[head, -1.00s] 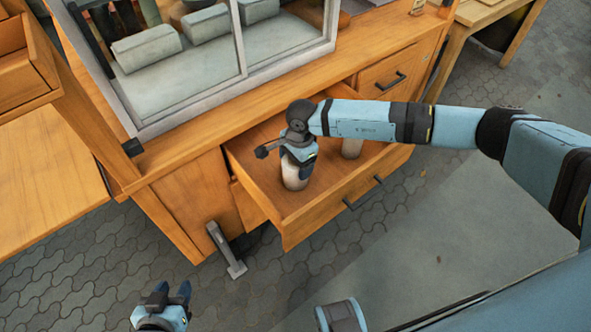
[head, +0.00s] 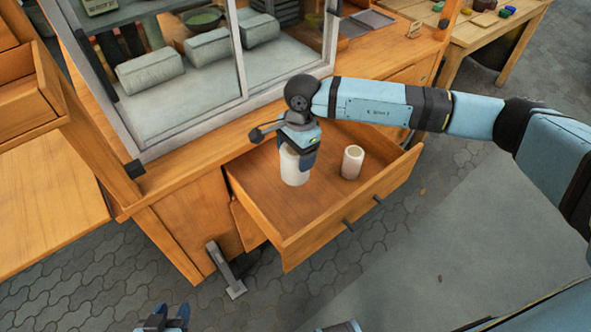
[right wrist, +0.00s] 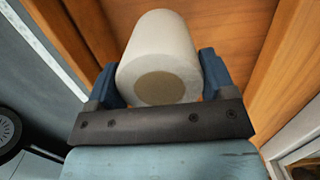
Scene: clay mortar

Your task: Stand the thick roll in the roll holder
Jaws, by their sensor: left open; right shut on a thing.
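The thick roll (head: 293,168) is white and upright, in my right gripper over the left part of the open drawer (head: 330,207). My right gripper (head: 299,150) is shut on its upper part from above. The right wrist view shows the thick roll (right wrist: 160,55) between the two blue fingers, its round end with a brownish core facing the camera. A thinner white roll (head: 352,162) stands upright in the drawer to the right. My left gripper (head: 166,318) is open and empty at the bottom edge, partly cut off. I cannot make out the roll holder for certain.
A glazed cabinet (head: 190,75) with grey blocks stands behind the drawer. A grey metal bracket (head: 226,270) is on the paving by the left front of the drawer. A wooden table (head: 45,215) is at left, another (head: 470,35) at back right.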

